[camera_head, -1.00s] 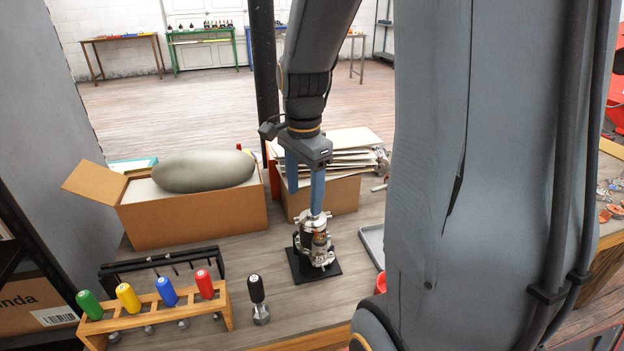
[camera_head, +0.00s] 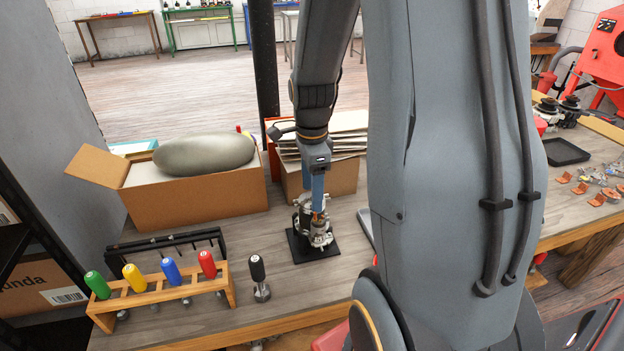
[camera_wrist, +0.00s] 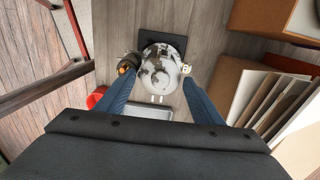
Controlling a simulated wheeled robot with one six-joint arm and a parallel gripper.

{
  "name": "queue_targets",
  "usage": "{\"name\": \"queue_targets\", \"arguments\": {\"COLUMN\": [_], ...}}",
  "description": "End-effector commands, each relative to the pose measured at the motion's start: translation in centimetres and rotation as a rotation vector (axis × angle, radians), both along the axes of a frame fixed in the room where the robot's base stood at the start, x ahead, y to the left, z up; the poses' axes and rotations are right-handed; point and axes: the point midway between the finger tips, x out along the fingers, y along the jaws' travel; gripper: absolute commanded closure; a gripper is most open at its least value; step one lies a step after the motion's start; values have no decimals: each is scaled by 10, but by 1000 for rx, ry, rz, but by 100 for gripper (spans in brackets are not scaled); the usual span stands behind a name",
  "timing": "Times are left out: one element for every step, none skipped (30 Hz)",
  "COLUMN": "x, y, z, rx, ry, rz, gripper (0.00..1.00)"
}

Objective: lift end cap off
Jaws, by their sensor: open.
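The alternator (camera_head: 314,225) stands upright on a black base plate (camera_head: 300,250) on the workbench. Its silvery end cap (camera_wrist: 158,70) faces up and shows from above in the wrist view. My gripper (camera_head: 318,195) is just above the alternator, pointing down. In the wrist view its two blue fingers (camera_wrist: 160,95) are spread to the left and right of the cap's near side. I cannot tell whether either finger touches the cap. In the head view the arm and fingers hide part of the top of the alternator.
A wooden rack (camera_head: 165,290) with coloured-handled screwdrivers and a black-handled tool (camera_head: 259,278) stand at the front left. A cardboard box (camera_head: 195,203) with a grey oval object and a box of folders (camera_head: 335,180) stand behind. A grey tray (camera_wrist: 140,112) lies beside the base plate.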

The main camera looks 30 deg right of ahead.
Motion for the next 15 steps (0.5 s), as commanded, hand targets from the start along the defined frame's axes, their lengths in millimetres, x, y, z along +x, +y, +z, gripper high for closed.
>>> {"name": "queue_targets", "arguments": {"x": [0, 0, 0, 0, 0, 0, 0, 0, 0, 0, 0, 0, 0, 0, 0], "y": [0, 0, 0, 0, 0, 0, 0, 0, 0, 0, 0, 0, 0, 0, 0], "z": [-1, -2, -2, -2, -2, -2, -2, -2, -2, -2, -2, -2, -2, -2, -2], "rx": [0, 0, 0, 0, 0, 0, 0, 0, 0, 0, 0, 0, 0, 0, 0], "ry": [1, 0, 0, 0, -1, -1, -1, -1, -1, -1, -1, -1, -1, -1, -1], "rz": [0, 0, 0, 0, 0, 0, 0, 0, 0, 0, 0, 0, 0, 0, 0], "gripper": [39, 39, 39, 39, 39, 39, 39, 39, 42, 47, 52, 59, 64, 69, 73]}}
